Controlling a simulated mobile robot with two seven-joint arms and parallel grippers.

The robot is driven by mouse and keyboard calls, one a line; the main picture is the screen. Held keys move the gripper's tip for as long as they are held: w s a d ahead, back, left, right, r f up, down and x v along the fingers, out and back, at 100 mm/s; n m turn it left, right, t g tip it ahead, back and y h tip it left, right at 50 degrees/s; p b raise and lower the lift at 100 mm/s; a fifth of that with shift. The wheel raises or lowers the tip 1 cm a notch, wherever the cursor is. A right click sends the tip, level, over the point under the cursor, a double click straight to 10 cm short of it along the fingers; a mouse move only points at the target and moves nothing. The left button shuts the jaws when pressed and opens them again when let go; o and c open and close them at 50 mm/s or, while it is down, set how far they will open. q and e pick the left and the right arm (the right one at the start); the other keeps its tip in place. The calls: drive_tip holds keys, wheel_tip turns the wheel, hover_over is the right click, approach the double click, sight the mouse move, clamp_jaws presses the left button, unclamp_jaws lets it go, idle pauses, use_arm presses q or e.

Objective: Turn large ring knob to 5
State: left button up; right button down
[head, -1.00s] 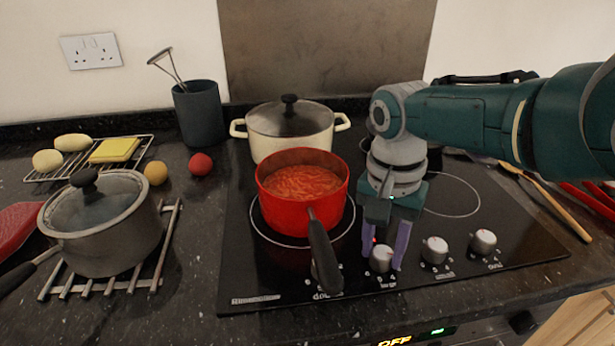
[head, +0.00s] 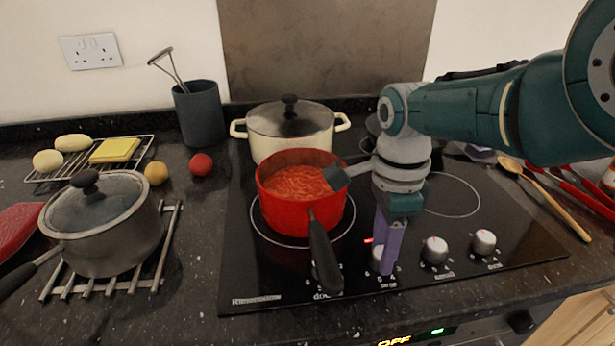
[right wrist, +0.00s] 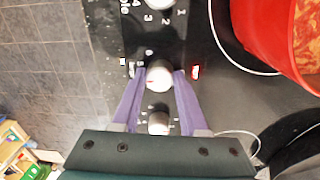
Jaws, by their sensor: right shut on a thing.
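My right gripper (head: 385,262) points down at the hob's front row of knobs and is shut on a silver knob (right wrist: 159,75). In the right wrist view its two purple fingers lie on either side of this knob. In the head view the fingers line up, and the near one hides most of the knob. The printed labels are too small for me to tell for certain which ring it belongs to. Two more silver knobs, one beside it (head: 434,250) and one at the far right (head: 484,242), stand free. My left gripper is not in view.
A red saucepan (head: 290,215) of sauce stands close left of my gripper, its black handle (head: 322,255) reaching over the front knobs. A cream lidded pot (head: 290,130) is behind. A grey lidded pan (head: 105,235) stands left. The hob's right side is mostly clear.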

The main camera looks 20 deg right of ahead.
drive_tip(key=m, duration=0.5)
idle(0.5)
drive_tip(key=shift+c, duration=2.2)
unclamp_jaws()
drive_tip(key=shift+d, duration=0.1)
wheel_tip(320, 180, up, 10)
drive_tip(key=p, duration=0.9)
drive_tip(key=shift+d, duration=0.15)
drive_tip(key=shift+w+f, duration=0.1)
